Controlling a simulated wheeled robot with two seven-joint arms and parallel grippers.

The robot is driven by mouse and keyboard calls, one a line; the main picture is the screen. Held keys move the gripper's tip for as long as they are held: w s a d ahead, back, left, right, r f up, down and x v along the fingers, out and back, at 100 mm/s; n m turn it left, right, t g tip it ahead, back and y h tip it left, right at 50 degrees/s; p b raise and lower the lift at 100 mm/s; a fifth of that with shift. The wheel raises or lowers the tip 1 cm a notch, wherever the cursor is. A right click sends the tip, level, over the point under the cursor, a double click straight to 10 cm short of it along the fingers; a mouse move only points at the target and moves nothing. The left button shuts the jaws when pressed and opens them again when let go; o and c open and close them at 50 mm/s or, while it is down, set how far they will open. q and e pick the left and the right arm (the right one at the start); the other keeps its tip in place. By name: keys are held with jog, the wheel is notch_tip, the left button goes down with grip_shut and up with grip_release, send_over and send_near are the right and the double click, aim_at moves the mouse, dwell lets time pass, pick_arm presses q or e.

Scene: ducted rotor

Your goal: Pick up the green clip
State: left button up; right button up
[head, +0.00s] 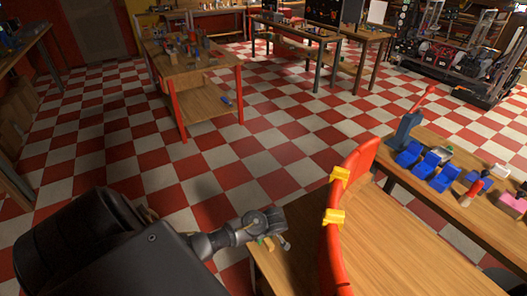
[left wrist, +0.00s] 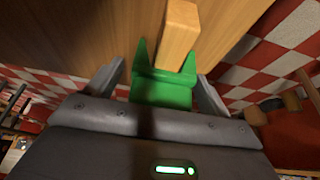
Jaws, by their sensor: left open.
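The green clip (left wrist: 160,94) is in the left wrist view, its two prongs pointing away from my wrist. It lies between the two spread fingers of my left gripper (left wrist: 162,73), with a visible gap at the left finger; contact at the right one is unclear. A light wooden piece (left wrist: 180,32) stands at the clip's far side, between its prongs. In the head view my left gripper (head: 277,232) is at the left edge of the wooden table, and only a small green sliver shows there. My right gripper is not in view.
A red curved duct wall (head: 352,185) with yellow clips (head: 334,217) stands on the wooden table (head: 400,240), right of my left gripper. Blue parts (head: 425,164) and a red-handled tool lie on the bench at right. Checkered floor is open at left.

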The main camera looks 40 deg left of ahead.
pick_arm(q)
jog(key=c, duration=1.1)
jog(key=shift+o, duration=0.2)
jog(key=shift+r, duration=0.15)
notch_tip(320, 180, up, 10)
jog(key=shift+f, duration=0.15)
notch_tip(320, 180, up, 5)
jog(key=p, duration=0.5)
